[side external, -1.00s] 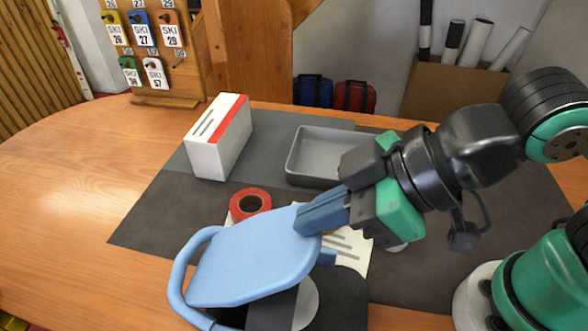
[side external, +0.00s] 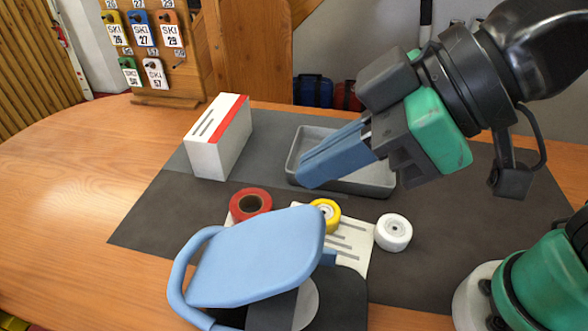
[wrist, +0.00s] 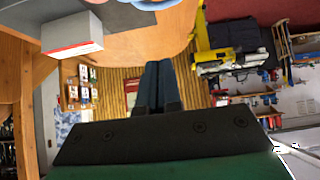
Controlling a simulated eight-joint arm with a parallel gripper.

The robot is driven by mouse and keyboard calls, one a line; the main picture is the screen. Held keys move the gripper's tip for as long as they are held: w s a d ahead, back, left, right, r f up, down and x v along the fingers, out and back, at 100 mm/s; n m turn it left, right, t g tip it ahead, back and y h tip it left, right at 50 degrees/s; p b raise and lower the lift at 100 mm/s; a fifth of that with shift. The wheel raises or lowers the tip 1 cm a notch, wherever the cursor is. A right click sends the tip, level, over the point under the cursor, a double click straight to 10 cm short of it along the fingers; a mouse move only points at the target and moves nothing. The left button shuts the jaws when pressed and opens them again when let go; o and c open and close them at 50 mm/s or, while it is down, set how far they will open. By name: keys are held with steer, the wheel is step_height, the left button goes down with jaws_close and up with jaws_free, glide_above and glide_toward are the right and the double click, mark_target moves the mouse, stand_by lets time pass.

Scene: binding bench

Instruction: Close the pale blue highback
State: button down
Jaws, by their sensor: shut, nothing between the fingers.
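The pale blue highback (side external: 258,262) is a flat rounded panel on a binding at the front of the bench. It is tilted, leaning over the dark base (side external: 340,295), with a pale blue loop (side external: 182,268) at its left. My gripper (side external: 308,178) is shut and empty, raised above and behind the highback, apart from it, in front of the grey tray.
A white box with a red stripe (side external: 217,140) stands behind, left of the grey tray (side external: 375,178). The left of the bench is clear.

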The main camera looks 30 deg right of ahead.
step_height(320, 180, up, 13)
steer(key=g+h, duration=0.6)
glide_above(299, 238)
steer(key=w+a, duration=0.1)
step_height(299, 238, down, 7)
steer(key=f, duration=0.8)
steer(key=shift+w+a+f, duration=0.2)
steer(key=shift+w+a, duration=0.1)
steer(key=shift+a, duration=0.05)
steer(key=shift+s+d+f, duration=0.3)
steer(key=shift+f, duration=0.25)
steer(key=shift+s+d+f, duration=0.25)
steer(key=shift+f, duration=0.25)
steer(key=shift+s+d+f, duration=0.35)
steer(key=shift+f, duration=0.25)
